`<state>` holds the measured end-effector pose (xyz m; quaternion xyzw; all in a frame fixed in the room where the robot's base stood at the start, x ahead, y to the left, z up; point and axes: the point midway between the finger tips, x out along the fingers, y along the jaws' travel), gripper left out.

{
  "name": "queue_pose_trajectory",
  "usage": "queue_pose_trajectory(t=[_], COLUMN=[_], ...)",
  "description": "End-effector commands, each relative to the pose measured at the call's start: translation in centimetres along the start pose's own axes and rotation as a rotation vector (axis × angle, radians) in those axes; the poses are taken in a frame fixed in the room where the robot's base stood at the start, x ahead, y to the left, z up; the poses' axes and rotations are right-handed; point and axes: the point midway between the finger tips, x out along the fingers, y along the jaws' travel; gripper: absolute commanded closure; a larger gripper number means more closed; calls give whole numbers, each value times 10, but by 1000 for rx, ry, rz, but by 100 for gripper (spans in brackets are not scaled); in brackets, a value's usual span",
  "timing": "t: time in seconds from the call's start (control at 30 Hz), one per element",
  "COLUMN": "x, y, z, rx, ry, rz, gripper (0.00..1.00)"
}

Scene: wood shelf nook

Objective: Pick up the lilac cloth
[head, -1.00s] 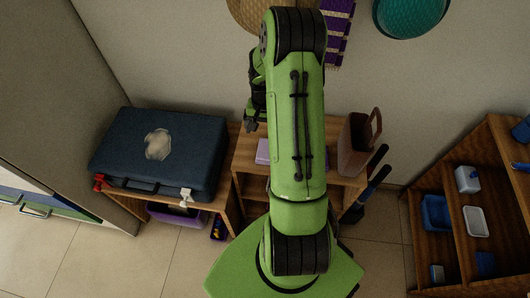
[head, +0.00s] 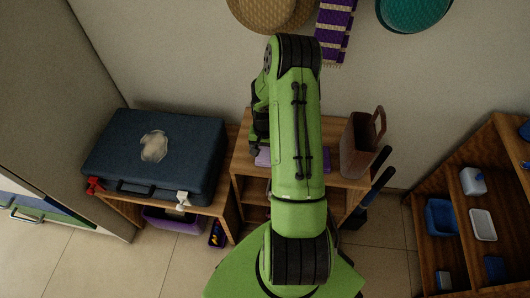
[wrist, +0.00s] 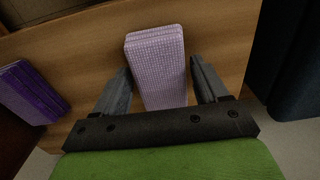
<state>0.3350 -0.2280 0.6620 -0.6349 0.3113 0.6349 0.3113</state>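The lilac cloth (wrist: 155,66) is a folded, textured block lying on the wooden shelf top. In the wrist view it lies between the two fingers of my gripper (wrist: 162,82), with its far part reaching past the fingertips. The fingers are spread, and a gap shows on the right side; I cannot tell whether the left finger touches it. In the head view only a small part of the lilac cloth (head: 264,157) shows beside my arm, and my gripper (head: 254,150) is just over it.
A purple folded cloth (wrist: 32,92) lies to the left in the wrist view. A brown bag-like holder (head: 360,146) stands right on the shelf top (head: 345,184). A dark blue case (head: 190,150) stands on the left unit. An open shelf (head: 455,215) is at right.

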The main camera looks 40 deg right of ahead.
Motion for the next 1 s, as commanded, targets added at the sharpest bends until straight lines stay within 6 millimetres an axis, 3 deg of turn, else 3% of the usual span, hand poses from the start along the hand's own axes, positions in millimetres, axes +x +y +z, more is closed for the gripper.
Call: queue_pose_trajectory(t=[0.03, 0.23, 0.47, 0.57, 0.8, 1.0], x=[0, 0, -2, -18, -80, -101], y=[0, 0, 0, 0, 0, 0], z=[0, 0, 0, -1, -1, 0], rx=[0, 0, 0, -1, -1, -1], ry=[0, 0, 1, 5, 5, 0], rz=[0, 0, 0, -1, 0, 0], gripper=[36, 66, 67, 67, 67, 67])
